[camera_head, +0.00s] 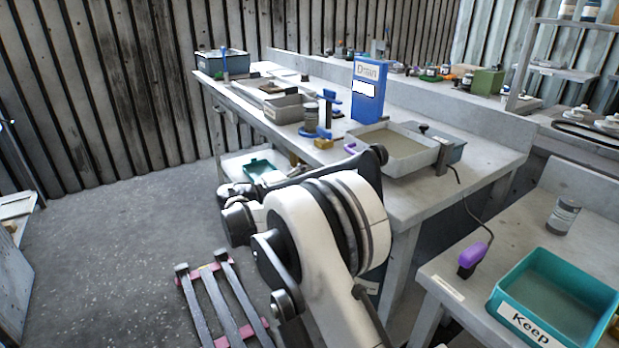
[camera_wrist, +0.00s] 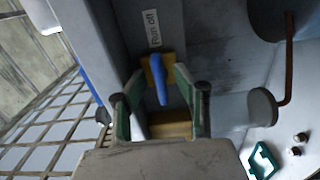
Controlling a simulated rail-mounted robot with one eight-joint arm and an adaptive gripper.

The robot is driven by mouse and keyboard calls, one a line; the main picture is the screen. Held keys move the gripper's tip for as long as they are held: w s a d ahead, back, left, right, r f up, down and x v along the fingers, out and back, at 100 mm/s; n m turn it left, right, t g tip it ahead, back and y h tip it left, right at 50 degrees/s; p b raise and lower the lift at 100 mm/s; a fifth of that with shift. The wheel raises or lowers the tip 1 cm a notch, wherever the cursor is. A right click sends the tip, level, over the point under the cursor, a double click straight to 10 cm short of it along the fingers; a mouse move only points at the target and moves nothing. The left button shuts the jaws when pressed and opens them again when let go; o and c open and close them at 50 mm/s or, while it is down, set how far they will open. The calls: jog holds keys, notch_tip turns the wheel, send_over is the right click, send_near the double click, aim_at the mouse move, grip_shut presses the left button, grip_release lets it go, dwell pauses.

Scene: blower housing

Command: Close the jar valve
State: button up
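In the wrist view a blue lever (camera_wrist: 158,80) sits on a brass-yellow valve body (camera_wrist: 149,72), just below a "Run off" label (camera_wrist: 154,28) on a grey surface. The lever points down the picture, toward the gripper. My gripper (camera_wrist: 160,74) has its two green-padded fingers spread on either side of the lever. A gap shows on both sides, and I see no clear contact. In the head view my arm covers the working area, and I cannot make out the gripper or this valve there. A grey jar (camera_head: 311,115) stands on the bench beside a blue stand (camera_head: 325,112).
The bench holds a blue "Drain" box (camera_head: 368,92), a shallow tray (camera_head: 400,148) and a grey bin (camera_head: 290,109). A teal frame (camera_wrist: 262,160) lies at lower right in the wrist view. A teal "Keep" tray (camera_head: 555,300) stands at right. Floor at left is open.

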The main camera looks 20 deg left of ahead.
jog(key=v, duration=1.2)
jog(key=shift+d, duration=0.1)
